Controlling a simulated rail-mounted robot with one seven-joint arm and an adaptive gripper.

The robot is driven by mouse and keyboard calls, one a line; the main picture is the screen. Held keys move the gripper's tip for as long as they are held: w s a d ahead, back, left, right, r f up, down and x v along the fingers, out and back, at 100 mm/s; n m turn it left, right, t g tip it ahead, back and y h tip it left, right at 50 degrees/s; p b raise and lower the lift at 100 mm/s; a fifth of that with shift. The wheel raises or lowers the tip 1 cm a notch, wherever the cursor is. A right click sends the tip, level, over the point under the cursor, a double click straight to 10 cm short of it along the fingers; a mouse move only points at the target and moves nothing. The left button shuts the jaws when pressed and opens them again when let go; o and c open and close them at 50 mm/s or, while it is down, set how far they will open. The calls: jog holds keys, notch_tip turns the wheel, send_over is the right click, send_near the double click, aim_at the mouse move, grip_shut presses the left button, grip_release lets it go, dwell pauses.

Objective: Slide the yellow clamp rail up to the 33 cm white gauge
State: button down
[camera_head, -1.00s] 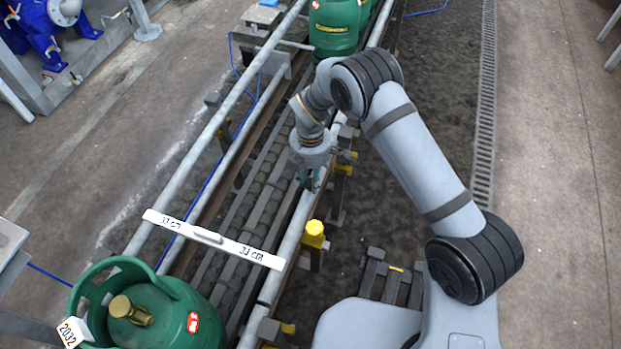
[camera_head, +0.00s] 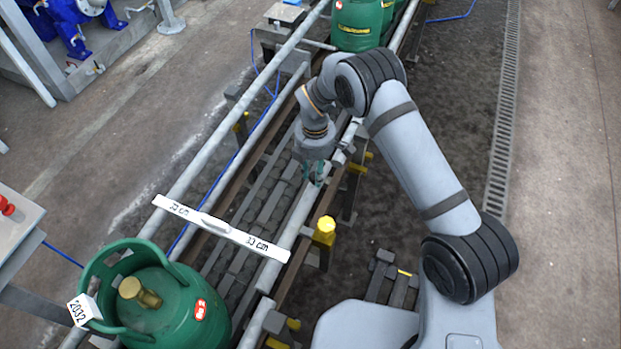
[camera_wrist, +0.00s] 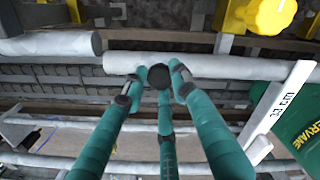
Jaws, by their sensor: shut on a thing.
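The white gauge (camera_head: 222,228), marked 33 cm, lies across the two grey side pipes of the conveyor. Its right end rests over the right-hand rail (camera_head: 301,213), a long grey pipe with yellow clamp parts beside it. A yellow clamp knob (camera_head: 325,231) stands just right of this rail. My gripper (camera_head: 316,181) is shut on the rail, farther up the conveyor than the gauge. In the wrist view, its green fingers (camera_wrist: 158,80) close at the edge of the rail (camera_wrist: 230,65), near the rail's end. The gauge (camera_wrist: 283,112) is to the right there. The exact finger contact is partly hidden.
A green gas cylinder (camera_head: 165,310) stands on the conveyor at the near left, close to the gauge. More green cylinders (camera_head: 358,22) stand at the far end. Floor right of my arm is clear.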

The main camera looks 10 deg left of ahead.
jog(key=shift+a+r, duration=0.1)
jog(key=shift+a, duration=0.15)
jog(key=c, duration=1.6)
grip_release()
jog(key=shift+c, duration=0.2)
jog(key=shift+o, duration=1.3)
jog(key=shift+d, duration=0.15)
notch_tip(320, 180, up, 12)
